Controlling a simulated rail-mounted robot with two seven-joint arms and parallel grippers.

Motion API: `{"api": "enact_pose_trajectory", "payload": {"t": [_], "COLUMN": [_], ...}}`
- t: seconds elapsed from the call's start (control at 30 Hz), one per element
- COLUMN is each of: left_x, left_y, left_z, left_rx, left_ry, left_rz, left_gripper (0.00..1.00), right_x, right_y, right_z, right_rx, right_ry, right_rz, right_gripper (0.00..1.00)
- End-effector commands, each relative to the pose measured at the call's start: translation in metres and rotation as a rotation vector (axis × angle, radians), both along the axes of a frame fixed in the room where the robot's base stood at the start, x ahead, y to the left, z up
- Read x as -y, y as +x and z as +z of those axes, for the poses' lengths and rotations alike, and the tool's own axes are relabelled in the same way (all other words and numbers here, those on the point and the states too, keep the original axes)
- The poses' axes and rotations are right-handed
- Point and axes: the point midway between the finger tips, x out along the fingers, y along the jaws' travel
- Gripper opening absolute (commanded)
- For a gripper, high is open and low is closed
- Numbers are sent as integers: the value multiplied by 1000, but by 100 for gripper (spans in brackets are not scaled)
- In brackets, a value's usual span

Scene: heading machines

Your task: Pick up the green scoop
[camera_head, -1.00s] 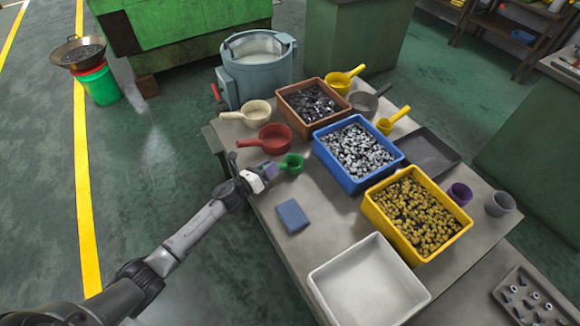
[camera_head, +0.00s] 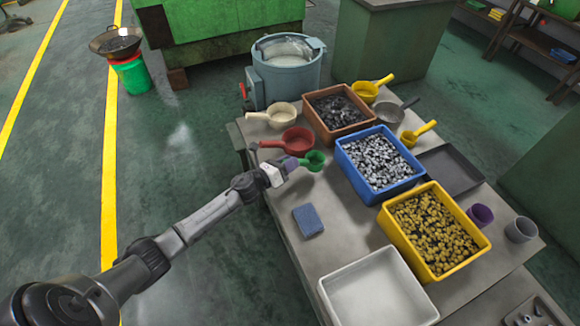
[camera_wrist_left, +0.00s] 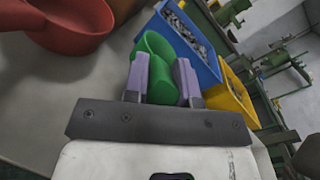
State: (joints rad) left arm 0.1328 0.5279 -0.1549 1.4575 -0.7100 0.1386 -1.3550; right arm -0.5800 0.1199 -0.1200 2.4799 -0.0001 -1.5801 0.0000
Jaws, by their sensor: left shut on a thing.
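The green scoop (camera_head: 315,160) is a small cup with a short handle, near the left edge of the table between the red scoop and the blue bin. My left gripper (camera_head: 292,164) reaches in from the left and is shut on its handle. In the left wrist view the green scoop (camera_wrist_left: 158,68) sits between the two purple fingers (camera_wrist_left: 161,82), its cup pointing away from the wrist. I cannot tell whether the scoop touches the table. My right gripper is not in view.
The red scoop (camera_head: 298,141) lies close behind the green one. The blue bin (camera_head: 372,194) of metal parts stands to the right, with the yellow bin (camera_head: 440,278) and brown bin (camera_head: 322,134) beside it. A blue sponge-like block (camera_head: 308,221) lies in front, with bare tabletop around it.

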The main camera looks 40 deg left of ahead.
Motion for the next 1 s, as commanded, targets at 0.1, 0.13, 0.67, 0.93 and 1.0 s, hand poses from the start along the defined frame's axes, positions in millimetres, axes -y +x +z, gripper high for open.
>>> {"api": "enact_pose_trajectory", "payload": {"t": [0.1, 0.13, 0.67, 0.93, 1.0], "left_x": [28, 34, 104, 111, 111], "left_y": [-9, -11, -33, -35, -35], "left_z": [18, 22, 63, 66, 66], "left_rx": [1, 1, 0, 0, 0], "left_ry": [-4, -3, -3, -3, -3], "left_rz": [-6, -6, -3, -2, -2], "left_gripper": [0, 0, 0, 0, 0], "right_x": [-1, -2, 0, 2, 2], "right_y": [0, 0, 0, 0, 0], "right_z": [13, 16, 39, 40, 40], "right_rx": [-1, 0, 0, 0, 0], "right_ry": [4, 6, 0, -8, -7], "right_rz": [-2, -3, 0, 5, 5], "right_gripper": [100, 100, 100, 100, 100]}}
